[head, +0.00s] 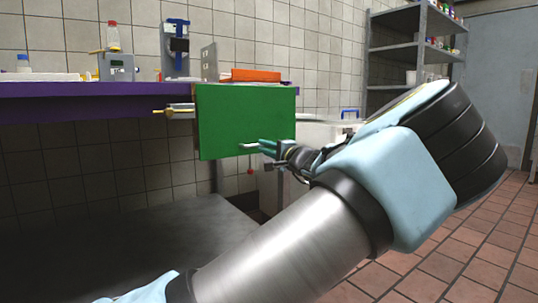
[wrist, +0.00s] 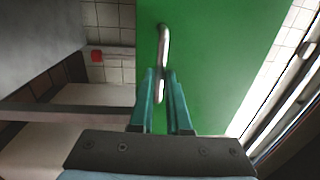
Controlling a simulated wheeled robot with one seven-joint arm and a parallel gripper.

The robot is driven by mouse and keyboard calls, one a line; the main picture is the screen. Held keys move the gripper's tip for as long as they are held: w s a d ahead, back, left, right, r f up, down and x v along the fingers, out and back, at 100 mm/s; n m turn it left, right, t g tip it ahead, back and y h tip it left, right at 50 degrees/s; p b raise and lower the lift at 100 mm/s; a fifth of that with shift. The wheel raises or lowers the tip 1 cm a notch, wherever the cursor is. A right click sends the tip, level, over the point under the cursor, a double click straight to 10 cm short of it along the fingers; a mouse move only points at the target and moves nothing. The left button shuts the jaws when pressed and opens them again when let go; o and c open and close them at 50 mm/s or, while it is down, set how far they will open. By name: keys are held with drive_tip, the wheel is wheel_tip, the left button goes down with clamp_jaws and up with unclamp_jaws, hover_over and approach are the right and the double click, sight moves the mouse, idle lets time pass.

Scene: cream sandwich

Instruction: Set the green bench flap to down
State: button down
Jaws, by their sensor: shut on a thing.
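The green bench flap (head: 245,118) hangs in front of the purple bench's right end in the head view, its broad face toward me. It fills the upper middle of the wrist view (wrist: 215,60). A metal bar handle (wrist: 163,50) stands on its face; in the head view the handle (head: 247,146) shows near the lower edge. My gripper (wrist: 162,100) is shut on the lower end of this handle, with a teal finger on each side. It also shows in the head view (head: 262,147), reaching in from the right. The flap's hinge is hidden.
A brass-tipped metal fitting (head: 178,111) sits at the flap's left edge. The purple bench (head: 80,90) carries a scale (head: 117,66), a blue-topped device (head: 178,50) and an orange item (head: 252,75). Metal shelving (head: 400,53) stands at the back right. Tiled floor lies open at right.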

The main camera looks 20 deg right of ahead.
drive_tip(key=shift+w+a+f, duration=0.2)
drive_tip(key=shift+w+f, duration=0.1)
drive_tip(key=shift+f, duration=0.15)
drive_tip(key=c, duration=1.2)
unclamp_jaws()
drive_tip(key=shift+w, duration=0.1)
drive_tip(key=o, duration=0.3)
drive_tip(key=shift+r, duration=0.1)
drive_tip(key=shift+d, duration=0.1)
drive_tip(key=shift+p+v, duration=1.6)
drive_tip(key=shift+v, duration=3.8)
